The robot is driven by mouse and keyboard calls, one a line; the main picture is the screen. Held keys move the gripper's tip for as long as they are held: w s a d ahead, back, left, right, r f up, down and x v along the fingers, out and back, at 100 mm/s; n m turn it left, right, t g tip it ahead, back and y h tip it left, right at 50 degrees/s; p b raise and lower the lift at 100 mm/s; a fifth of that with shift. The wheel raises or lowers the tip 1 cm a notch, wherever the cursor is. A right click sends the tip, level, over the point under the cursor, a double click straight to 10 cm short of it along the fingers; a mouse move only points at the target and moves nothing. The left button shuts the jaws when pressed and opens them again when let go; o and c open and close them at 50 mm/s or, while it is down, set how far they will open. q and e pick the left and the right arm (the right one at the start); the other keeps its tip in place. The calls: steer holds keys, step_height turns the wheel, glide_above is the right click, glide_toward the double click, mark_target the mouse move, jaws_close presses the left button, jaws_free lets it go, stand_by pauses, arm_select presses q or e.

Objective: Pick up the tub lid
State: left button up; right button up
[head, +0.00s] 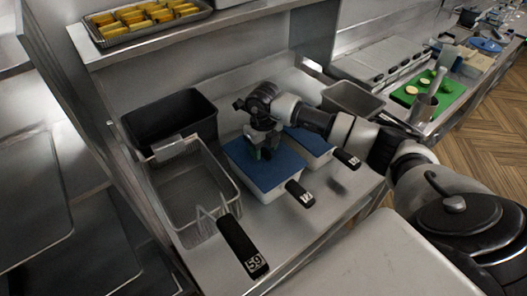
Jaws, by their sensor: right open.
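A white tub (276,196) with a flat blue lid (268,177) stands on the steel counter in the middle of the head view. A second blue lid (307,141) on a white tub lies just right of it, partly hidden by my right arm. My right gripper (264,153) points down over the rear part of the nearer blue lid, jaws open. I cannot tell whether its fingertips touch the lid. My left gripper is not in view.
A wire fry basket (190,190) with a black handle (243,248) stands left of the tubs, before a black bin (170,118). Black labelled handles (300,193) lie at the tubs' front. A shelf above holds a tray of yellow food (146,20). The front right counter is clear.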

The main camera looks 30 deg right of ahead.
jaws_close()
steer(key=shift+r, duration=0.1)
stand_by(0.4)
